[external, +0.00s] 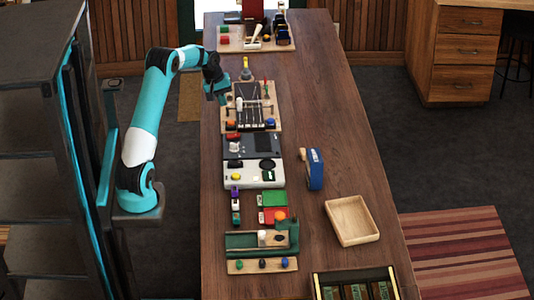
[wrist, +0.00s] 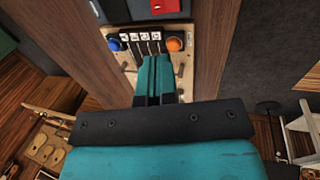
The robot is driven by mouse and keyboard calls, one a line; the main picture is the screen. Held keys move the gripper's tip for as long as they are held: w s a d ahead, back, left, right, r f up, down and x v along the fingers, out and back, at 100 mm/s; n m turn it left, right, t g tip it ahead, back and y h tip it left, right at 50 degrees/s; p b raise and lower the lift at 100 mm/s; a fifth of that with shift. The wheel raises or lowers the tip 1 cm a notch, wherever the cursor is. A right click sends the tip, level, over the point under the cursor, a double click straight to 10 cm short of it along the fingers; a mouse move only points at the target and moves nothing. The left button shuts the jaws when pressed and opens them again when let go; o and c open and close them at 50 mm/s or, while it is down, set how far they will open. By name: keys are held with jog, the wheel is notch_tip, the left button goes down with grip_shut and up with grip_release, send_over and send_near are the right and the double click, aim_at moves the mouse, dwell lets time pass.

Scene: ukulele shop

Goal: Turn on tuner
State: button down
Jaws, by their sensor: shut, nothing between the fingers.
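I cannot tell for sure which device is the tuner. A dark grey box (external: 263,146) with a red switch (external: 233,137) lies mid-table; its edge and red part (wrist: 165,6) show at the top of the wrist view. Beside it is a wooden string board (external: 252,106) with an orange knob (external: 231,125) and a blue knob (external: 270,123); the wrist view shows the orange knob (wrist: 174,44), the blue knob (wrist: 114,45) and lettered tiles. My gripper (external: 222,99) is shut and empty above the string board's left edge; its fingers (wrist: 154,62) hide part of the strings.
A white unit (external: 252,173) with a yellow button adjoins the grey box. Nearer are a green and red block pair, a green rack (external: 258,242), a blue tape dispenser (external: 315,169) and a wooden tray (external: 352,221). The table's right strip (external: 320,90) is bare. Black shelves (external: 40,150) stand left.

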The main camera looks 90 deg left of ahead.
aim_at(238, 135)
jog(key=shift+w+r, duration=0.1)
jog(key=shift+w, duration=0.1)
dwell(0.3)
jog(key=p+x, duration=0.4)
jog(key=x, duration=1)
jog(key=shift+w, duration=0.1)
